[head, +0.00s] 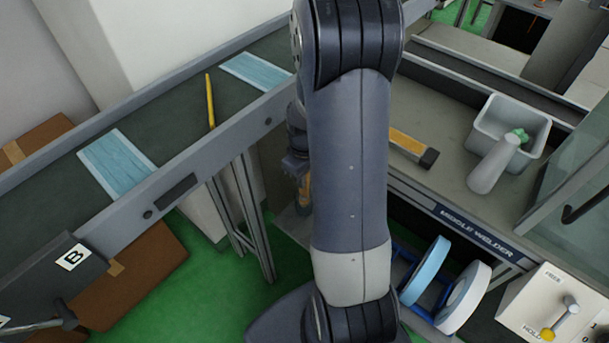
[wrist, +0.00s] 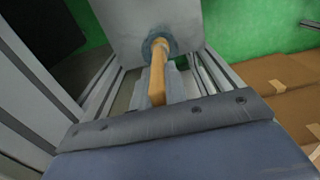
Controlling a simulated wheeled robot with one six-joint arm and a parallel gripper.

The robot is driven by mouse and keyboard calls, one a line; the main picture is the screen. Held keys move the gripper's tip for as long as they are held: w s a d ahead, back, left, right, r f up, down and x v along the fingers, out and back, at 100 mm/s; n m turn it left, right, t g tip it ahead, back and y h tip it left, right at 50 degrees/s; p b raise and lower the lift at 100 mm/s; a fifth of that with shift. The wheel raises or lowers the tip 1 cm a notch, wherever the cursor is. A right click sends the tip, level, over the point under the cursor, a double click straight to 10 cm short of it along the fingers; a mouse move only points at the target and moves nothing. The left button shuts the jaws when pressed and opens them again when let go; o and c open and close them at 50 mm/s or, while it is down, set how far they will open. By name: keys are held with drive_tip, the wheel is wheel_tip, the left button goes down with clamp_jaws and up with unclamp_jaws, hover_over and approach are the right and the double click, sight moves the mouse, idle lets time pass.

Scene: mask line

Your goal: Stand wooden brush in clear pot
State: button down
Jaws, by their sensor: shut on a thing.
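My gripper (head: 297,167) points down beside the conveyor, partly hidden by my arm in the head view. It is shut on the wooden brush (head: 304,187). In the wrist view the brush's tan wooden handle (wrist: 157,86) runs away from the jaws (wrist: 168,86). Its far end lies within the round outline of the clear pot (wrist: 158,42), which stands on a grey surface. In the head view the pot (head: 304,207) shows faintly around the lower end of the brush. I cannot tell how deep the brush sits or whether it touches the bottom.
The grey stand (wrist: 125,22) under the pot is small, with green floor around. The conveyor (head: 185,115) at left carries blue masks (head: 115,162) and a yellow rod (head: 210,100). The welder bench (head: 440,150) at right holds a grey bin (head: 512,125). Brown boxes (wrist: 275,85) lie on the floor.

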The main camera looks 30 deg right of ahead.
drive_tip(key=shift+f, duration=0.15)
drive_tip(key=c, duration=1.3)
unclamp_jaws()
drive_tip(key=shift+c, duration=0.2)
wheel_tip(320, 180, up, 11)
drive_tip(key=shift+f+p, duration=0.1)
drive_tip(key=shift+p, duration=0.4)
wheel_tip(320, 180, down, 10)
drive_tip(key=shift+f+b, duration=0.1)
drive_tip(key=shift+b, duration=0.45)
drive_tip(key=shift+p, duration=0.4)
drive_tip(key=shift+r+p, duration=1.3)
drive_tip(key=shift+r, duration=0.45)
